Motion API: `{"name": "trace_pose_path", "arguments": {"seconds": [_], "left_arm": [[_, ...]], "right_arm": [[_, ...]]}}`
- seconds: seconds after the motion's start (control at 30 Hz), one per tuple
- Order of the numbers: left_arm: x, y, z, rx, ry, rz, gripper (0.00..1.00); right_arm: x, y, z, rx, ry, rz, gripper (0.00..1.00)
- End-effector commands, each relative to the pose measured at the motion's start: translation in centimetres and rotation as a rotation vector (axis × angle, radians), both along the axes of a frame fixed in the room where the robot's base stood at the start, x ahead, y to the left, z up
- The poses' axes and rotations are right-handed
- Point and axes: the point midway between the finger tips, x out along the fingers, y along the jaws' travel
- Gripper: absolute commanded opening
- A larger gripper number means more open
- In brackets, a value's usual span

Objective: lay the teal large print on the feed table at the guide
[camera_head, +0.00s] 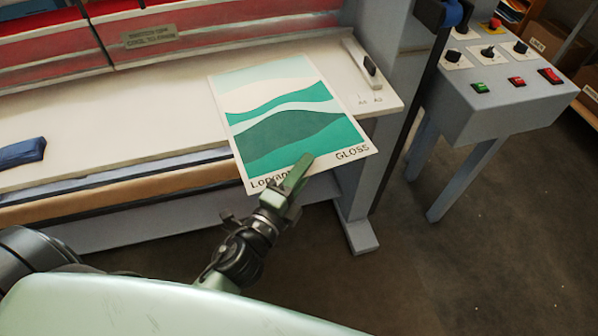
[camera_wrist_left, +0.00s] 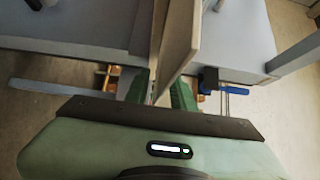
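The teal large print (camera_head: 290,115) is a white sheet with teal and green waves, marked "GLOSS" along its near edge. My left gripper (camera_head: 300,170) is shut on that near edge. In the left wrist view the print (camera_wrist_left: 178,45) stands edge-on between the green fingers (camera_wrist_left: 160,92). In the head view the print overlaps the right part of the white feed table (camera_head: 120,130) and extends past its front edge. I cannot tell whether it touches the table. The guide (camera_head: 360,62), with a black knob, is just right of the print's far corner. My right gripper is out of view.
The red laminator rollers (camera_head: 60,50) lie behind the table, with a "cool to touch" label plate (camera_head: 150,37). A blue item (camera_head: 22,152) lies at the table's left. A grey control console (camera_head: 500,85) with buttons stands at right. The table's middle is clear.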

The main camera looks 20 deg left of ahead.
Motion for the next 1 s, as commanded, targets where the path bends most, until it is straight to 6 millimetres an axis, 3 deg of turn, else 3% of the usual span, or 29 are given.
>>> {"name": "trace_pose_path", "arguments": {"seconds": [0.07, 0.17, 0.6, 0.8, 1.0], "left_arm": [[-0.1, 0.0, 0.5, 0.000, 0.000, 0.000, 0.24], [-1.5, 0.3, -0.2, -0.002, 0.002, 0.000, 0.24], [-9.7, 1.9, -0.3, -0.001, 0.003, 0.002, 0.24], [-11.4, 2.2, 0.0, -0.002, 0.001, 0.001, 0.24], [-11.8, 2.3, 0.3, 0.001, -0.001, 0.000, 0.24]], "right_arm": [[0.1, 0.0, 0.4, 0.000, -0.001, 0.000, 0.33], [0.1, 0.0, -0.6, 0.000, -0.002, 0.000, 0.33], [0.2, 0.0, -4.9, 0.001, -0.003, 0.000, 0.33], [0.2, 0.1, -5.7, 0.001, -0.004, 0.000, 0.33], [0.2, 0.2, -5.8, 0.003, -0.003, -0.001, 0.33]]}}
